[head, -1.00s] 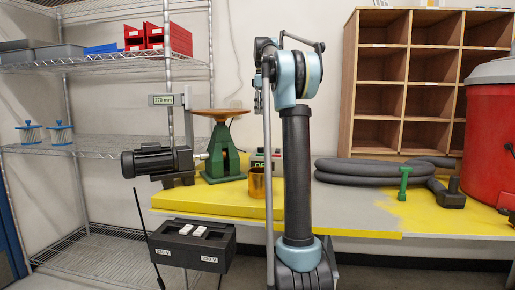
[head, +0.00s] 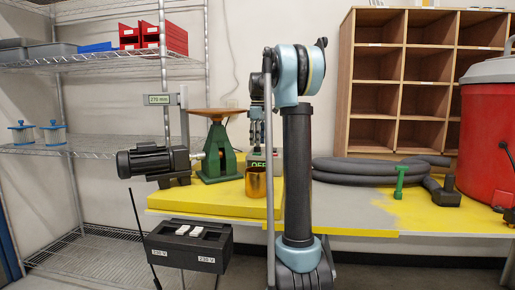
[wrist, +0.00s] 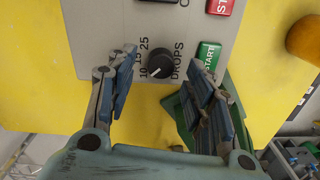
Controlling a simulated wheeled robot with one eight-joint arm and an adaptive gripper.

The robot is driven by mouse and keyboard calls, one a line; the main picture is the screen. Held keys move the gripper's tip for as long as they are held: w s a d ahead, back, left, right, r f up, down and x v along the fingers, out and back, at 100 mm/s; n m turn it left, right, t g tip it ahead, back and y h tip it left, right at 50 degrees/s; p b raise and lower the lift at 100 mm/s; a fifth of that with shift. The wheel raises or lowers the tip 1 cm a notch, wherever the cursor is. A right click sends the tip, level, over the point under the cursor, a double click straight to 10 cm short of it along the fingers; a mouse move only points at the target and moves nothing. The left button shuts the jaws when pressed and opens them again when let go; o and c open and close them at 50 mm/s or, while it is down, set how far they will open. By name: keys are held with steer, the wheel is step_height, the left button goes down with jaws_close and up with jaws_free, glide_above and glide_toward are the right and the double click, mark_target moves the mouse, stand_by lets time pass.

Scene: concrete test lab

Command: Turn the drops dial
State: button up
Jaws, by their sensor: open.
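The drops dial (wrist: 160,63) is a round black knob on a light grey panel (wrist: 108,25) in the wrist view. "DROPS" is printed beside it, with 10, 15 and 25 along its other side. A pale pointer mark seems to face the lower left, nearest the 10. My gripper (wrist: 163,68) is open, with one finger on each side of the dial in the picture; I cannot tell how far above it they are. In the head view my gripper (head: 262,130) hangs over the control box (head: 256,156), whose dial is hidden there.
A green START button (wrist: 208,55) and a red button (wrist: 221,6) are close to the right finger. A copper-coloured cup (head: 257,182) stands in front of the box. A green stand (head: 218,155) and black motor (head: 150,160) are to the left, black hose (head: 370,172) to the right.

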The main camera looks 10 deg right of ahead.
mark_target(257, 149)
steer(key=shift+f, duration=1.4)
steer(key=c, duration=1.1)
